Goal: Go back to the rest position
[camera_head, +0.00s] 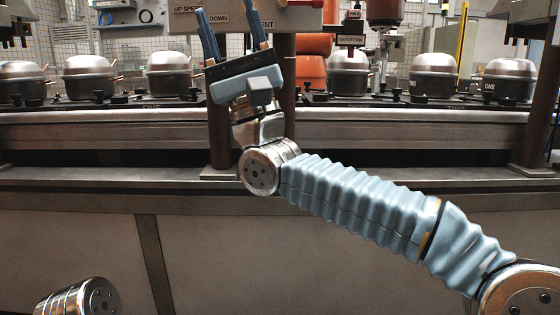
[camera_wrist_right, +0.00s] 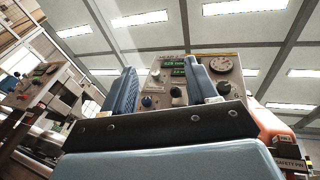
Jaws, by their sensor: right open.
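My right gripper (camera_head: 234,38) is raised in the upper middle of the head view, with its arm coming in from the right. Its two blue fingers point up and stand apart, with nothing between them. In the right wrist view the same open fingers (camera_wrist_right: 160,88) frame a control panel (camera_wrist_right: 158,75) with knobs, green displays and a round gauge behind them. I cannot tell the distance to the panel. Only a metal joint of my left arm (camera_head: 80,298) shows at the lower left of the head view; the left gripper is out of view.
Several compressors (camera_head: 90,78) stand in a row on a long conveyor (camera_head: 100,130) behind the arm. Dark posts (camera_head: 220,140) rise close to my right gripper. A "SAFETY PIN" sign (camera_head: 351,39) hangs right of it. The grey front panel (camera_head: 230,260) below is bare.

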